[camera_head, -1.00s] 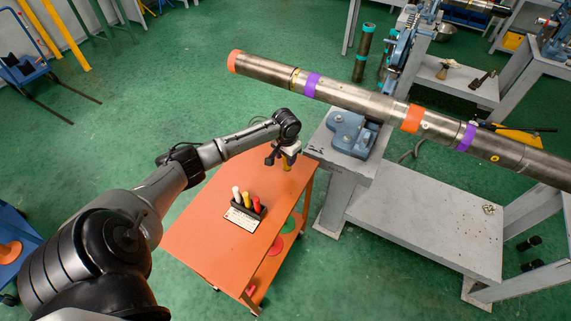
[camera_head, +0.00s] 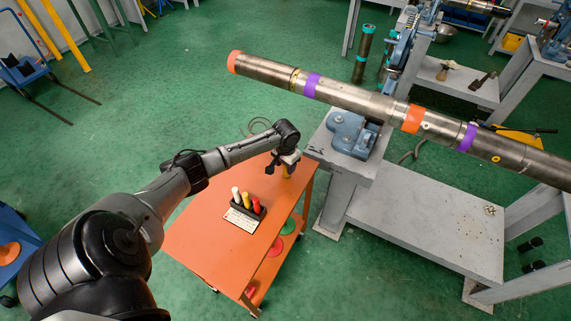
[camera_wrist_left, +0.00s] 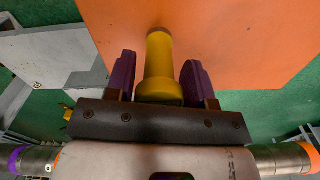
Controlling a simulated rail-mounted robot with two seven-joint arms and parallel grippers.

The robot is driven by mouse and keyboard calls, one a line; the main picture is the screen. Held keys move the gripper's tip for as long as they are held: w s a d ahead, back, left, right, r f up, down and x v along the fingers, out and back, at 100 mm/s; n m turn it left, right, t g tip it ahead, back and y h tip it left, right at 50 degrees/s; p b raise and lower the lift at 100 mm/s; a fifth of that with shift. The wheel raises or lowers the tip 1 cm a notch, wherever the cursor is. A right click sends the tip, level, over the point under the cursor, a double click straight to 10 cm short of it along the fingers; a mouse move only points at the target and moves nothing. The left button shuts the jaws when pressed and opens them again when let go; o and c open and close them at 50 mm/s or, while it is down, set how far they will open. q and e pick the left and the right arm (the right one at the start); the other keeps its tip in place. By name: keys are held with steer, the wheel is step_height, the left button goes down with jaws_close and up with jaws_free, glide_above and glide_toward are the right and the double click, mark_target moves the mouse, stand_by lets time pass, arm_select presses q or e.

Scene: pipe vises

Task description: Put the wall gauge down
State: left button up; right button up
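The wall gauge (camera_head: 286,171) is a yellow cylinder with a wider collar, held below my left gripper (camera_head: 283,164) over the far corner of the orange table (camera_head: 205,235). In the left wrist view, the gauge (camera_wrist_left: 160,62) sits between the two purple fingers of my left gripper (camera_wrist_left: 160,82), its collar against them, with orange tabletop beyond it. I cannot tell whether its far end touches the tabletop. My right gripper is not in view.
A grey vise bench (camera_head: 345,178) stands close to the table's right. A long steel pipe (camera_head: 345,94) with coloured bands runs above it.

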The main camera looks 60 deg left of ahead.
arm_select(q)
steer(key=o, duration=0.3)
steer(key=shift+o, duration=0.2)
step_height(320, 180, up, 11)
steer(key=shift+f+p, duration=0.1)
steer(key=shift+p, duration=0.8)
steer(key=shift+r, duration=0.4)
steer(key=shift+d, duration=0.15)
steer(key=s+d+f+m, duration=0.2)
steer(key=s+d+f, duration=0.2)
steer(key=d, duration=0.3)
steer(key=s+d+f+m+t, duration=0.1)
steer(key=s+d+f+m, duration=0.2)
steer(key=d, duration=0.5)
steer(key=s+d+f, duration=0.4)
steer(key=d, duration=0.3)
steer(key=s+d+r+t, duration=0.1)
steer(key=s+d+r, duration=0.1)
steer(key=s+d, duration=0.3)
steer(key=s+d+r+t, duration=0.1)
steer(key=s+d+r, duration=0.2)
steer(key=s, duration=0.6)
steer(key=shift+d+r+m+t, duration=0.3)
steer(key=shift+d, duration=0.95)
